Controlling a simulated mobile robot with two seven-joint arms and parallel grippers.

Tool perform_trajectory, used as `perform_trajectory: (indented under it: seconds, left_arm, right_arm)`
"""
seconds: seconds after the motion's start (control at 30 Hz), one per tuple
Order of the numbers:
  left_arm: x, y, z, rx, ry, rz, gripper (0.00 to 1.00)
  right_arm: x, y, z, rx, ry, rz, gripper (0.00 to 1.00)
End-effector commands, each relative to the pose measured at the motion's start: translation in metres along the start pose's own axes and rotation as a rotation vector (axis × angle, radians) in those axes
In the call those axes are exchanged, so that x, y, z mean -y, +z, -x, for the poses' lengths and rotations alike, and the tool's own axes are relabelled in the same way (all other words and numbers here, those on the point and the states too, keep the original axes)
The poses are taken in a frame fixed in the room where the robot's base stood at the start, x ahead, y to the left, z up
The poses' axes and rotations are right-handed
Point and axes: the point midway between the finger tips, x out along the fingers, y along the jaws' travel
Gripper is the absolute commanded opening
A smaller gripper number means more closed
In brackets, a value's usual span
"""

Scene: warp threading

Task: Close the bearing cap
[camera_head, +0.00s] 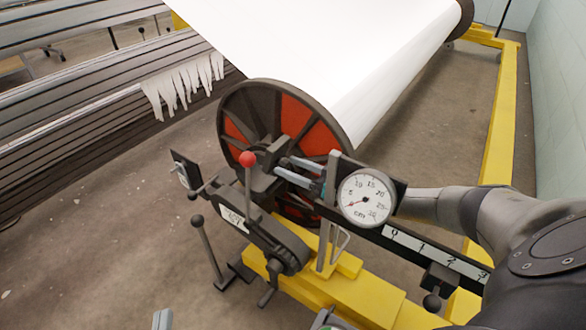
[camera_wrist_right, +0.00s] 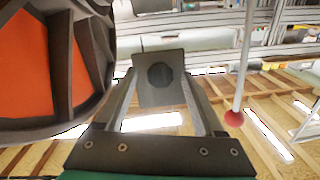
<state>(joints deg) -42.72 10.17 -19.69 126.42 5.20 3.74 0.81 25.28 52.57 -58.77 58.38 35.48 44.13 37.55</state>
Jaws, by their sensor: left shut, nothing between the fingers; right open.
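The dark bearing block (camera_head: 266,178) sits at the hub of the orange-and-black flange. I cannot clearly make out its cap or whether it is open. A lever with a red knob (camera_head: 247,158) stands upright in front of it; the knob also shows in the right wrist view (camera_wrist_right: 233,118). My right gripper (camera_head: 282,168) is open at the hub, just right of the lever. In the right wrist view a dark plate with a round boss (camera_wrist_right: 160,76) shows between its fingers; contact is unclear. Only the tip of my left gripper (camera_head: 162,319) shows at the bottom edge, shut and empty.
The flange (camera_head: 235,105) ends a large white roll (camera_head: 320,40). A dial gauge (camera_head: 366,197) and ruled bar (camera_head: 415,243) are close to my right arm. A black-knobbed lever (camera_head: 205,245) stands at left, and a yellow frame (camera_head: 503,120) runs along the right. Floor at lower left is clear.

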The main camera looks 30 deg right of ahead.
Motion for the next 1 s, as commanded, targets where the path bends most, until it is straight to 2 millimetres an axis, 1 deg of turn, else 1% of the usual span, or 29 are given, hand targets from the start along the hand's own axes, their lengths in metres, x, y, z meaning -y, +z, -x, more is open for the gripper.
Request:
perform_trajectory:
  seconds: [0.2,0.23,0.83,1.0]
  left_arm:
    - [-0.0002,0.0000,0.0002,-0.001,0.000,0.001,0.00]
    - [-0.0002,0.0000,0.0001,-0.001,0.000,0.001,0.00]
    - [0.0001,0.0004,0.0000,0.001,0.000,0.000,0.00]
    - [0.0001,0.0004,-0.0001,0.001,0.000,0.000,0.00]
  right_arm:
    - [0.0001,0.0000,-0.0002,0.000,0.000,0.000,0.70]
    - [0.0001,0.0000,-0.0002,0.000,0.000,0.000,0.68]
    - [0.0001,0.0002,0.0001,0.000,0.000,0.000,0.01]
    - [0.0000,0.0003,0.0002,0.001,0.000,0.000,0.00]
